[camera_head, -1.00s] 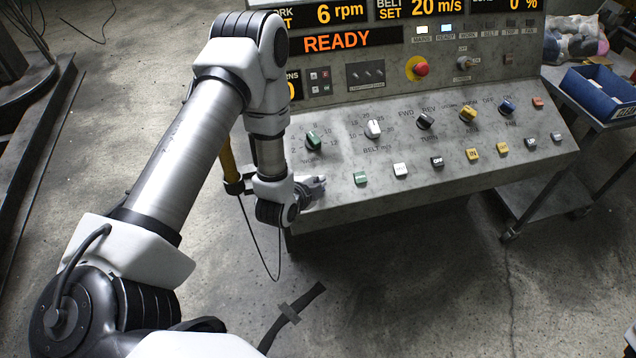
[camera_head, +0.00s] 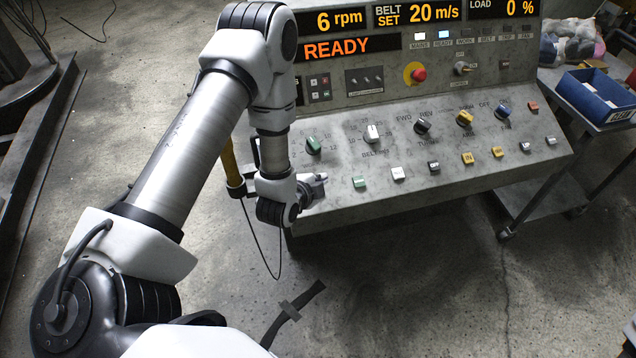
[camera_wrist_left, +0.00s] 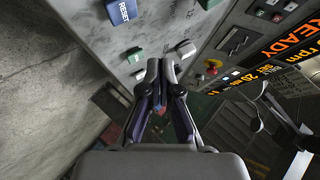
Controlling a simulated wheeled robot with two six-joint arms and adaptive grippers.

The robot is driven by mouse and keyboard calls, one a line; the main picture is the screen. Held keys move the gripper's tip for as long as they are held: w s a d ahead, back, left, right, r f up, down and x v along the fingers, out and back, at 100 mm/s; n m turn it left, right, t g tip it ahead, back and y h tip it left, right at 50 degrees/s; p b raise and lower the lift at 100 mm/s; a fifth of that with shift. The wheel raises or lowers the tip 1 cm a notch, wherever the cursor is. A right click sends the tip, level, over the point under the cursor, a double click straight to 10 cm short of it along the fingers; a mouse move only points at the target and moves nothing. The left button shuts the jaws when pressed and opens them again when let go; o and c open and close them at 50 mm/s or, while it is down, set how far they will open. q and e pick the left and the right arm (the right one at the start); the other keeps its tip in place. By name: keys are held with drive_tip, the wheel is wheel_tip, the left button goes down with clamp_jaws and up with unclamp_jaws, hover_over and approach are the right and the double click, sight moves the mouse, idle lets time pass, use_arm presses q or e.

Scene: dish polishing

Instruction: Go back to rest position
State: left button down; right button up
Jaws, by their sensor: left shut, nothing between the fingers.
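My left gripper (camera_head: 314,188) is near the lower left part of the grey control panel (camera_head: 440,165), left of the green button (camera_head: 360,182). In the left wrist view its fingers (camera_wrist_left: 160,75) are closed together with nothing between them. The panel's buttons, among them a blue RESET button (camera_wrist_left: 122,11), lie beyond the fingertips there. I cannot tell the exact gap between fingertips and panel. My right gripper is not in view.
The display reads READY (camera_head: 338,48), 6 rpm and 20 m/s. A red stop button (camera_head: 419,74) sits on the upright face. A cart with a blue bin (camera_head: 597,95) stands at right. A yellow post (camera_head: 231,165) is behind my arm.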

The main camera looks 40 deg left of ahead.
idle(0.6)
use_arm(q)
drive_tip(key=s+d+f+g+h+b, duration=0.1)
drive_tip(key=s+d+f+g+b, duration=0.4)
drive_tip(key=s+f, duration=0.65)
drive_tip(key=s+d+f+n+g, duration=0.1)
drive_tip(key=s+f+n+g, duration=0.1)
drive_tip(key=s+n, duration=0.4)
drive_tip(key=s+d+f+n+g+b, duration=0.1)
drive_tip(key=s+f+n+g, duration=0.2)
drive_tip(key=s, duration=0.6)
drive_tip(key=n+g, duration=0.1)
drive_tip(key=n, duration=0.1)
drive_tip(key=shift+s+d+f+n+g+h+b, duration=0.15)
drive_tip(key=shift+s+d+n+g+h+b, duration=0.15)
drive_tip(key=shift+s+d+n+g, duration=0.1)
drive_tip(key=shift+w, duration=0.1)
idle(1.4)
